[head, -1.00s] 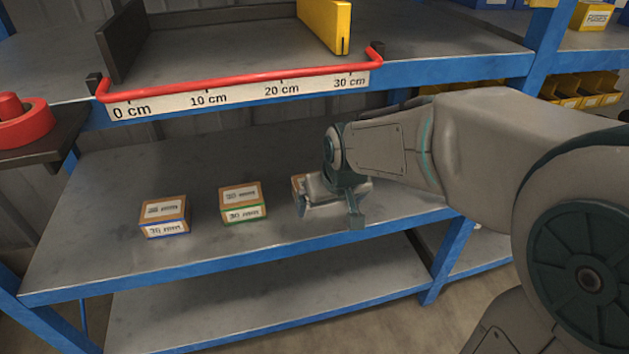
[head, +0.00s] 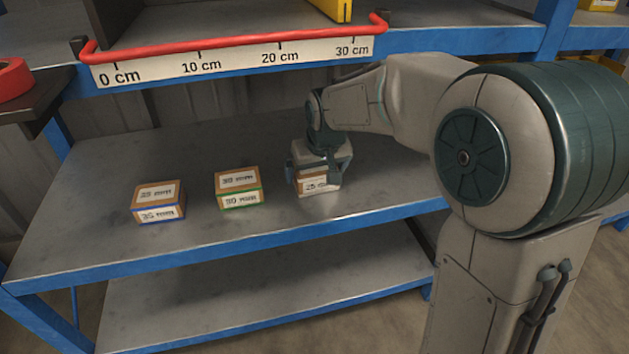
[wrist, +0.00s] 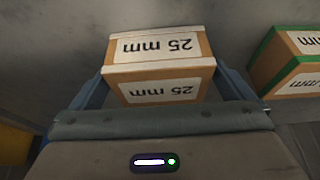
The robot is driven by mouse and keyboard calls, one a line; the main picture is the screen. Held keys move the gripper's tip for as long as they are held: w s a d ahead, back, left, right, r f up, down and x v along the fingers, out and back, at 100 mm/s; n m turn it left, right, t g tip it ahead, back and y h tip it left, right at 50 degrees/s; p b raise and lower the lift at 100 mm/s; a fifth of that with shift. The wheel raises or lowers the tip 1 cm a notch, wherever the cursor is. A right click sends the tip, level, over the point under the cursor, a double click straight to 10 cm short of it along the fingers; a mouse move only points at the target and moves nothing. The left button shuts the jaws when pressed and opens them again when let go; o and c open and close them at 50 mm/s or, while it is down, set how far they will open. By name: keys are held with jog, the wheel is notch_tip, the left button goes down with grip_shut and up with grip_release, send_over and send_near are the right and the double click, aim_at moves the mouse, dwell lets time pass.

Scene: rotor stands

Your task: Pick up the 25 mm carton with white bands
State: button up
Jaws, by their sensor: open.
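The 25 mm carton with white bands (wrist: 158,66) is brown with white labels. It stands on the middle shelf, and in the head view its lower front (head: 318,183) shows below my gripper (head: 316,178). In the wrist view the carton lies between the two blue fingers of my gripper (wrist: 160,90), one along each side. The fingers are open; a small gap shows at the right, and contact on the left is hard to tell. The gripper body hides the carton's top in the head view.
A green-banded 30 mm carton (head: 238,188) stands just left of it. A blue-banded carton (head: 159,202) marked 35 mm stands further left. An upper shelf with a red rail (head: 240,47) and a centimetre scale (head: 235,62) overhangs behind. The shelf's blue front edge (head: 220,250) is near.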

jog(key=shift+w+a+f, duration=0.1)
jog(key=shift+w+f, duration=0.1)
jog(key=shift+f, duration=0.35)
jog(key=c, duration=0.9)
jog(key=shift+r, duration=0.1)
jog(key=shift+r, duration=0.15)
